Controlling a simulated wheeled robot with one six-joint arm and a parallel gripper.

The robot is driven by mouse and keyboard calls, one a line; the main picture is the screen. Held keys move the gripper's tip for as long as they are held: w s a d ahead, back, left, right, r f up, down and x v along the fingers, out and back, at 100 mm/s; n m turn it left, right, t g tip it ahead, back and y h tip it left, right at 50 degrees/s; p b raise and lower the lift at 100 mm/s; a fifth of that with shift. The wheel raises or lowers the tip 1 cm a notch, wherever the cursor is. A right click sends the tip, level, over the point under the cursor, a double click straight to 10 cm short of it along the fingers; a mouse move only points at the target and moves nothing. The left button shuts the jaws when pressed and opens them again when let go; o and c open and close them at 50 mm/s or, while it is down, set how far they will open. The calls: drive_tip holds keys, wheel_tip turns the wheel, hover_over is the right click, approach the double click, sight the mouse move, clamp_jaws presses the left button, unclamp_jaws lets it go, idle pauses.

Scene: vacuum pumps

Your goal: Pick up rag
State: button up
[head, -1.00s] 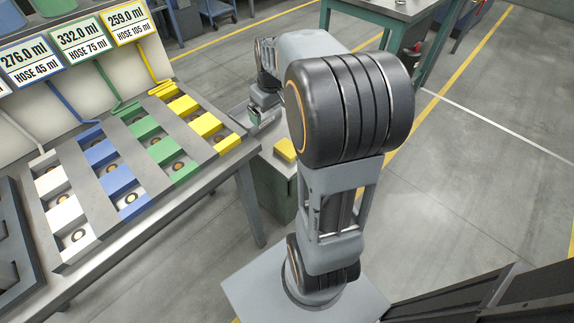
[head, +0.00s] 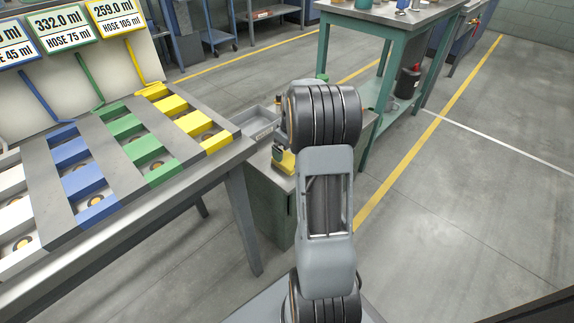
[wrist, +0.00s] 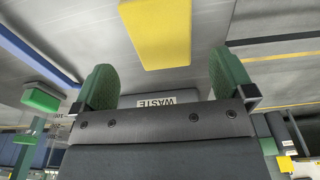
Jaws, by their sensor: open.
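The rag is a flat yellow rectangle (wrist: 168,32) in the upper middle of the wrist view, ahead of the finger gap. In the head view a yellow patch of the rag (head: 284,162) shows on the low grey-green cabinet (head: 264,204), partly covered by my arm. My gripper (wrist: 163,84) has two green fingers standing wide apart with nothing between them. The fingers appear apart from the rag; the exact gap is hard to tell. In the head view the fingers are mostly hidden behind my arm.
A grey tray (head: 256,117) stands at the cabinet's back; an upside-down WASTE label (wrist: 170,100) shows in the wrist view. The hose bench (head: 120,225) with coloured blocks is close on the left. A green table (head: 378,25) stands behind. Floor on the right is clear.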

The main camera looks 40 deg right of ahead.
sight(287, 159)
drive_tip(key=shift+w+a+f+b, duration=0.15)
drive_tip(key=shift+f+b, duration=0.6)
drive_tip(key=shift+f, duration=0.7)
drive_tip(key=shift+w+f+b, duration=0.1)
drive_tip(key=shift+f+b, duration=0.65)
drive_tip(key=shift+f, duration=0.7)
drive_tip(key=shift+r, duration=0.1)
drive_tip(key=shift+c, duration=0.5)
drive_tip(key=c, duration=0.8)
drive_tip(key=shift+r, duration=0.1)
drive_tip(key=shift+r, duration=0.3)
drive_tip(key=r+p, duration=0.2)
drive_tip(key=r, duration=0.1)
drive_tip(key=shift+s+r, duration=0.15)
drive_tip(key=shift+s, duration=0.05)
drive_tip(key=s+r, duration=0.1)
drive_tip(key=s+r+p, duration=0.1)
drive_tip(key=r, duration=0.1)
drive_tip(key=s+a+r+p, duration=0.1)
drive_tip(key=shift+s+r, duration=0.4)
drive_tip(key=s+r+p, duration=0.1)
drive_tip(key=s, duration=0.2)
drive_tip(key=s+a+r, duration=0.1)
drive_tip(key=s, duration=0.2)
drive_tip(key=s+a+r+p, duration=0.1)
drive_tip(key=s+r, duration=0.1)
drive_tip(key=s, duration=0.1)
drive_tip(key=shift+s+p, duration=0.25)
drive_tip(key=shift+p, duration=0.1)
